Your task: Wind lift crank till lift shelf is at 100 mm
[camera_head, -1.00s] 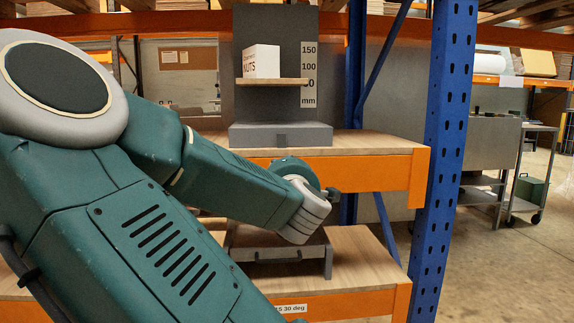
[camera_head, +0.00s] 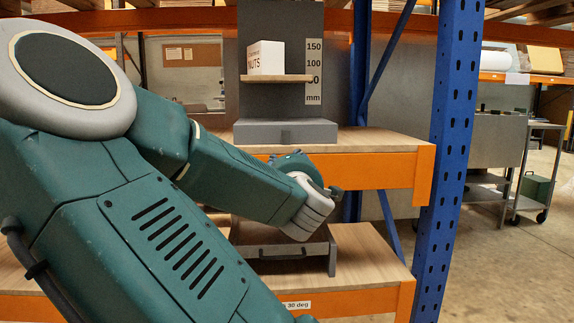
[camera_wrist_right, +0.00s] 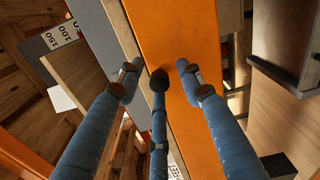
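The lift (camera_head: 285,131) has a grey base, a dark back panel and a scale (camera_head: 314,70) marked in mm. Its wooden lift shelf (camera_head: 276,78) is level with about the 50 mark, below 100, and bears a white NUTS box (camera_head: 266,58). A small grey block shows on the base's front; I cannot make out the crank or its handle. My right gripper (camera_wrist_right: 158,72) is in front of the orange beam, below the lift, with its blue fingers apart. Its dark middle tip lies between them, and no held thing is clear. My left gripper is out of view.
The orange beam (camera_head: 385,175) and wooden board (camera_head: 375,141) are close to my right gripper. A grey unit with a handle (camera_head: 285,252) stands on the lower shelf. A blue upright (camera_head: 452,150) stands to the right. A cart (camera_head: 535,170) is farther back.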

